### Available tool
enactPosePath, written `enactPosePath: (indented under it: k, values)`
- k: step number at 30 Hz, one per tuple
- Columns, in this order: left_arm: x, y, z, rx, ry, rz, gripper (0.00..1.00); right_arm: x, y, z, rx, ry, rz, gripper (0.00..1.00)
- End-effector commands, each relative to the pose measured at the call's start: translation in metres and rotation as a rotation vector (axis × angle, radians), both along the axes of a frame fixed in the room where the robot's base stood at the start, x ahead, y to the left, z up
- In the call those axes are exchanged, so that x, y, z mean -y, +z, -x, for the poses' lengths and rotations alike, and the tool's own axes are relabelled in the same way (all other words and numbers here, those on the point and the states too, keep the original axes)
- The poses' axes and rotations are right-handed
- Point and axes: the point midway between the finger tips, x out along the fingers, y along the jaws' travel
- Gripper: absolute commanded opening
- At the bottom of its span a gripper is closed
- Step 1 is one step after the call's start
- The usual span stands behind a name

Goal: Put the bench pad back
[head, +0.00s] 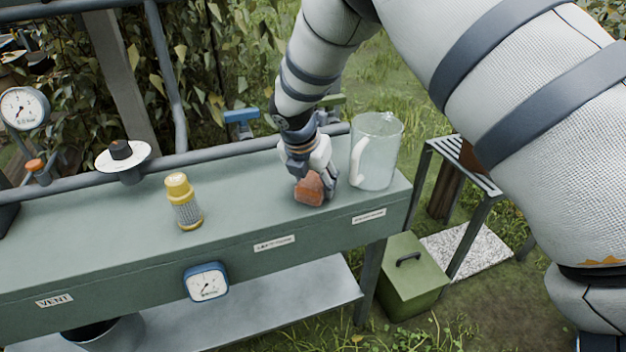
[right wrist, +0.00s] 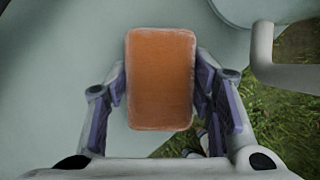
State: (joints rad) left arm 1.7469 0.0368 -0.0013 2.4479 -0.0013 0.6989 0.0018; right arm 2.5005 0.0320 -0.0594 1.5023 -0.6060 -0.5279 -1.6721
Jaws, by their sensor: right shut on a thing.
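The bench pad looks like an orange-brown block with rounded edges (head: 309,188). It also fills the middle of the right wrist view (right wrist: 160,78). My right gripper (head: 318,182) is shut on the pad, with one finger on each long side. The pad is at the right part of the green bench top (head: 240,192), left of the clear jug. I cannot tell whether it touches the bench top. My left gripper is not in view.
A clear jug with a white handle (head: 377,150) stands close right of my gripper. A yellow-capped bottle (head: 183,202) stands farther left on the bench. A pipe with valves runs along the back. A green box (head: 412,275) stands on the ground at right.

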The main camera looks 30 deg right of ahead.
Motion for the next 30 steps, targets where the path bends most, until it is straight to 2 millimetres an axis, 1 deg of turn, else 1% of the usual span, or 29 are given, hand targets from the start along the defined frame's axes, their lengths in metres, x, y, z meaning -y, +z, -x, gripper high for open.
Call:
enactPosePath:
  k: [5,8,9,11,12,20,22,23,26,27,30]
  values:
    - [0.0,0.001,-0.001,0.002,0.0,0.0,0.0,0.0,0.002,-0.001,0.005,0.0,-0.001,0.23]
    - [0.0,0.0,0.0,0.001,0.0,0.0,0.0,0.0,0.0,-0.001,0.004,-0.001,0.0,0.23]
    - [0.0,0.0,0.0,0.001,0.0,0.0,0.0,0.0,-0.001,-0.001,0.004,-0.001,0.0,0.51]
    - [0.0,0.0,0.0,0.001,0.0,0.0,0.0,-0.001,0.0,-0.001,0.005,0.0,-0.001,0.65]
    - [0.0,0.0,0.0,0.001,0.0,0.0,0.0,-0.001,0.0,-0.001,0.005,0.0,-0.001,0.69]
    - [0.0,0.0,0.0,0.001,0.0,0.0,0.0,-0.001,0.0,-0.001,0.005,0.0,-0.001,0.69]
    - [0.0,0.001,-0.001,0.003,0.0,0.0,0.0,-0.001,0.005,-0.001,0.006,0.0,0.0,0.69]
    - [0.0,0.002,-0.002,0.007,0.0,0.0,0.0,-0.002,0.009,0.0,0.007,0.0,0.0,0.69]
    - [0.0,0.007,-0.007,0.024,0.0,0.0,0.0,-0.01,0.033,0.003,0.013,0.001,-0.001,0.69]
    - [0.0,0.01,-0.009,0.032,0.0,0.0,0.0,-0.014,0.045,0.005,0.015,0.001,0.0,0.69]
    - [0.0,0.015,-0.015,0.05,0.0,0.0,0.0,-0.023,0.072,0.012,0.016,0.001,0.0,0.69]
